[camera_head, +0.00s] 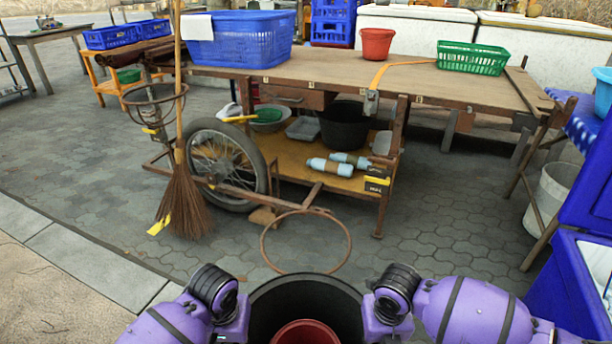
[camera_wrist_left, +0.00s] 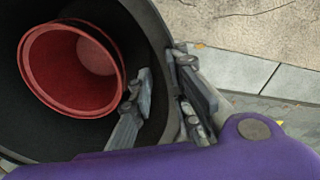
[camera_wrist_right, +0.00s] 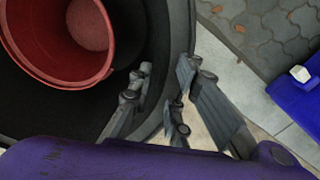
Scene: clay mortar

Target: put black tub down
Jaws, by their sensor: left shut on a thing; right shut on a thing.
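The black tub (camera_head: 262,306) is at the bottom middle of the head view, held between my two arms. A red bucket (camera_head: 305,333) sits inside it; it also shows in the left wrist view (camera_wrist_left: 72,70) and the right wrist view (camera_wrist_right: 62,40). My left gripper (camera_wrist_left: 160,100) is shut on the tub's rim, one finger inside the wall and one outside. My right gripper (camera_wrist_right: 160,98) is shut on the opposite rim in the same way. The tub's underside is hidden, so I cannot tell its height above the ground.
A wooden cart (camera_head: 345,80) with baskets on top stands ahead. Its metal ring (camera_head: 306,241) sticks out toward the tub. A wheel (camera_head: 222,165) and a broom (camera_head: 180,200) are at its left. A blue cooler (camera_head: 570,285) stands at the right. Paving (camera_head: 100,200) at the left is clear.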

